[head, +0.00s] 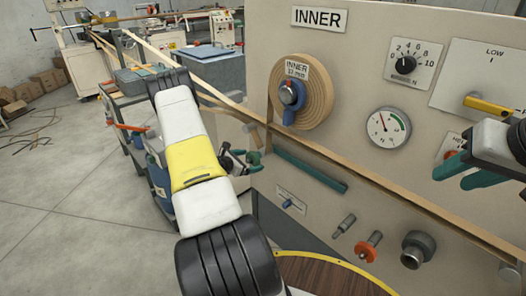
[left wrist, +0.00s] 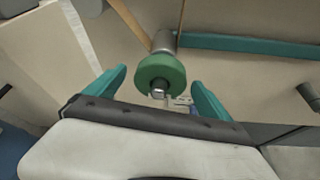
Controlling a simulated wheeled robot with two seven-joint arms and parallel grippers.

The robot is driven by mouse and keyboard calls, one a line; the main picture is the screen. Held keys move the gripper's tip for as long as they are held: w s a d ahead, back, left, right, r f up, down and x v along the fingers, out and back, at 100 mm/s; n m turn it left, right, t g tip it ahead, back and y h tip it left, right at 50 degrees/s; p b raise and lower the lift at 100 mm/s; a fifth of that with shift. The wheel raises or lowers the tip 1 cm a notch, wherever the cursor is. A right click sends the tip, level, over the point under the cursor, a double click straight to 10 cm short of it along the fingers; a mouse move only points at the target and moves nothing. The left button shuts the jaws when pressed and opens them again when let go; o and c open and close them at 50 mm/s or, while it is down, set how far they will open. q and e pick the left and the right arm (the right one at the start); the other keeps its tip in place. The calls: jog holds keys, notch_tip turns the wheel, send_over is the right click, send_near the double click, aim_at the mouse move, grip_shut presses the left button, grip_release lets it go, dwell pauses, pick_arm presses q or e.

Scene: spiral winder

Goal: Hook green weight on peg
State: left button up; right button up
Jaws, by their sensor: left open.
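The green weight (left wrist: 150,75) is a round disc in the left wrist view, with a metal stub at its centre. A grey metal cylinder (left wrist: 164,41) shows just behind it; I cannot tell whether the weight hangs on this or only lines up with it. My left gripper (left wrist: 164,88) is open, with one teal finger on either side of the weight and gaps visible. In the head view my left gripper (head: 244,164) is beside the panel's left edge, partly behind my arm; the weight is not clear there. My right gripper (head: 452,178) looks open and empty in front of the panel.
The beige panel (head: 350,60) carries a paper roll (head: 318,94), a dial gauge (head: 388,127), a knob (head: 403,64) and a yellow lever (head: 488,105). A teal bar (head: 310,170) and a long brown strip (head: 400,196) cross it. Open floor (head: 70,200) lies left.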

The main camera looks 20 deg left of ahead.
pick_arm(q)
jog(key=shift+x, duration=1.3)
grip_shut()
jog(key=shift+s, duration=0.1)
